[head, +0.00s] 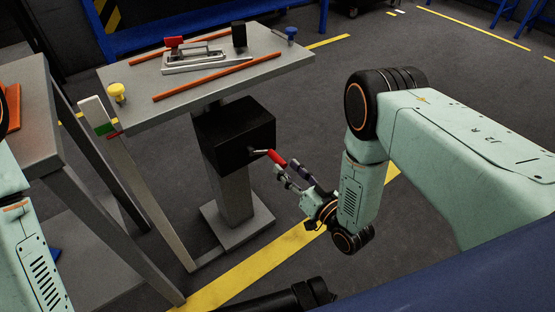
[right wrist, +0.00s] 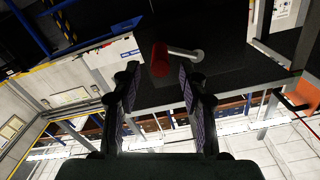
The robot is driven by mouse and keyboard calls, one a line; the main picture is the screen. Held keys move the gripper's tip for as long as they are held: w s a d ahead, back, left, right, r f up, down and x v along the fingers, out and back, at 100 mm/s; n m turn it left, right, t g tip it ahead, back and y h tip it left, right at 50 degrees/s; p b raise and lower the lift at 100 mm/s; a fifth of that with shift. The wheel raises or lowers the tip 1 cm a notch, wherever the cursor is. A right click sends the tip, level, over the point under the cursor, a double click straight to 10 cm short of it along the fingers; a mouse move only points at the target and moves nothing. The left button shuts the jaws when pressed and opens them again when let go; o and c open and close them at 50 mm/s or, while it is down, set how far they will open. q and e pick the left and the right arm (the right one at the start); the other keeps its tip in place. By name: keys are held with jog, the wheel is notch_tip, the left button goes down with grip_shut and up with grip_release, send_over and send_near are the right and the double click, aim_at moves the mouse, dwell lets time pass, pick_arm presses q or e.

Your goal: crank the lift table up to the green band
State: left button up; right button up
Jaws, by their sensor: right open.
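The lift table (head: 215,75) has a grey top on a grey column with a black gear box (head: 235,132). A crank with a red handle (head: 276,157) sticks out of the box's right side; the red handle also shows in the right wrist view (right wrist: 160,60). My right gripper (head: 288,172) is open at the handle, its fingers on either side of the handle's end; contact cannot be told. A pale upright post (head: 98,112) left of the table carries a green band (head: 104,129). A small red pointer (head: 115,135) sits level with the band's lower edge. My left gripper is out of view.
Two orange rods, a red-handled clamp (head: 195,60), a black block (head: 239,36), a yellow knob (head: 117,92) and a blue knob (head: 291,34) are on the table top. A grey bench (head: 38,120) stands close at left. Floor right of the column is open.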

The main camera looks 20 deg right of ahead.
aim_at(270, 152)
jog(key=shift+b+x, duration=0.7)
jog(key=shift+x, duration=2)
jog(key=shift+c, duration=0.4)
grip_shut()
